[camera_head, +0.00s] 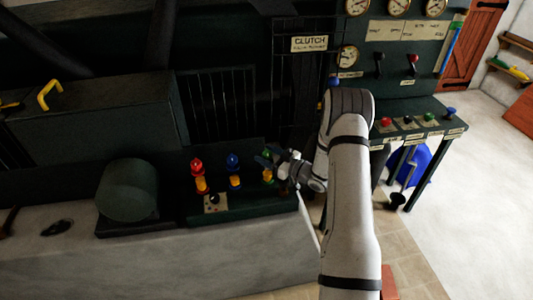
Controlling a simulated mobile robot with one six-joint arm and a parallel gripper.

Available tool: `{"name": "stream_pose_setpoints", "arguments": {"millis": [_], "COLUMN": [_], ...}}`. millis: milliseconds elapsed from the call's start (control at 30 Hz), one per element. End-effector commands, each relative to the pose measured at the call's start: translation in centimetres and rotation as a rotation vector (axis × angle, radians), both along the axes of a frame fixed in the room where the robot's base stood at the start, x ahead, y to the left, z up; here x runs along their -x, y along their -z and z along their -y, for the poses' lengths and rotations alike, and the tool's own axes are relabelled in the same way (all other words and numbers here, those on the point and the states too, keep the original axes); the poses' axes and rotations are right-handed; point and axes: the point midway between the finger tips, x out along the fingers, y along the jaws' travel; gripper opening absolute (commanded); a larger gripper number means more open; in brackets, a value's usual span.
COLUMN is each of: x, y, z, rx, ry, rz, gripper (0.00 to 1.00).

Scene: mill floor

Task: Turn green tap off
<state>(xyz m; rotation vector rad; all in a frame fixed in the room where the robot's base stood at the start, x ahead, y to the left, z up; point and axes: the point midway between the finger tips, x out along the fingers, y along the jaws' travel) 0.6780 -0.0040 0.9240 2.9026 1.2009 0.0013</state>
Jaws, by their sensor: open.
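The green tap (267,173) is the rightmost of three taps on a dark panel on the stone ledge. It is partly hidden behind my gripper, so I cannot tell how its handle is turned. The red tap (197,164) and the blue tap (233,160) stand to its left, each with yellow parts below. My gripper (266,158) is open, with its dark fingers at the green tap's upper part. I cannot tell whether they touch it.
A small plate with a dark knob (214,201) sits below the red tap. A dark green drum (128,190) stands left on the ledge. To the right is a console table (425,117) with coloured buttons, below gauges and levers.

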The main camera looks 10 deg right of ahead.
Motion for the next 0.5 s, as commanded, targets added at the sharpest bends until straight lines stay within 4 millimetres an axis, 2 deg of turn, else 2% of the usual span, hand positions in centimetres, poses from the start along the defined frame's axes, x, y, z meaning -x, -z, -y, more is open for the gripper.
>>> {"name": "stream_pose_setpoints", "arguments": {"millis": [267, 500], "x": [-0.18, -0.18], "y": [0.07, 0.05], "z": [-0.23, -0.24], "rx": [0.0, 0.0], "ry": [0.0, 0.0], "rz": [-0.001, -0.001], "gripper": [0.54, 0.36]}}
